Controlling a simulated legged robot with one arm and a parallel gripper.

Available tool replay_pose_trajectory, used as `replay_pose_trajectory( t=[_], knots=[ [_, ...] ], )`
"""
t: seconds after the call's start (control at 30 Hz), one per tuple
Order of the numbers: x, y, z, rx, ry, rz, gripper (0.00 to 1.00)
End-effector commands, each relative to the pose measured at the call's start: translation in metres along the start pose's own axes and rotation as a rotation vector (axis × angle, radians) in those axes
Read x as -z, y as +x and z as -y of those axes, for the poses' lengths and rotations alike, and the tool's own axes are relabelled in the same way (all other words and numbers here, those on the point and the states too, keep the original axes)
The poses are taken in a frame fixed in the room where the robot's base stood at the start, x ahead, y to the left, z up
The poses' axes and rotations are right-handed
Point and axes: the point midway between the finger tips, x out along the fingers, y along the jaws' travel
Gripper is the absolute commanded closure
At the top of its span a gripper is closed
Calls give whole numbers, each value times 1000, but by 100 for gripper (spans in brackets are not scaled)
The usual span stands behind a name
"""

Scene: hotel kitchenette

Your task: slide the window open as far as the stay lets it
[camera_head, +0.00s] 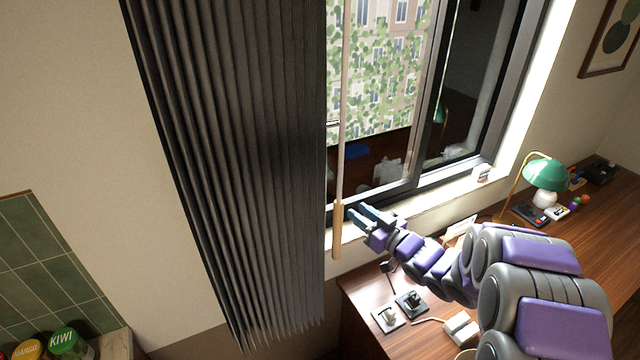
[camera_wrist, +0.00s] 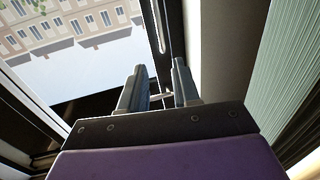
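The window (camera_head: 376,80) has a dark frame and shows buildings and greenery through its left part. Its right pane (camera_head: 470,80) looks dark and reflective. My gripper (camera_head: 363,211) is at the window's lower left, just right of the hanging wand's wooden handle. In the wrist view my gripper (camera_wrist: 157,68) has its two fingers apart. A dark upright of the window frame (camera_wrist: 174,30) with a long pale slot lies beyond the fingers. A small pale piece shows between the finger bases; I cannot tell what it is. No contact with the frame is clear. The stay cannot be made out.
A dark pleated curtain (camera_head: 235,150) hangs left of my gripper; its wand (camera_head: 338,225) hangs close beside the fingers. Below right is a wooden desk (camera_head: 590,218) with sockets, plugs and a green lamp (camera_head: 546,174). A small item (camera_head: 481,173) stands on the sill.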

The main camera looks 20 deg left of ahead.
Motion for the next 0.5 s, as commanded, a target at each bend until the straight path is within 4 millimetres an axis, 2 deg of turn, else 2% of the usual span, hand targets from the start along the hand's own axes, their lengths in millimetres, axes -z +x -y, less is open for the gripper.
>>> replay_pose_trajectory(
  t=[0.17,0.5],
  knots=[
    [-2,18,2,7,1,0,69],
    [-2,83,2,4,-1,0,69]
  ],
)
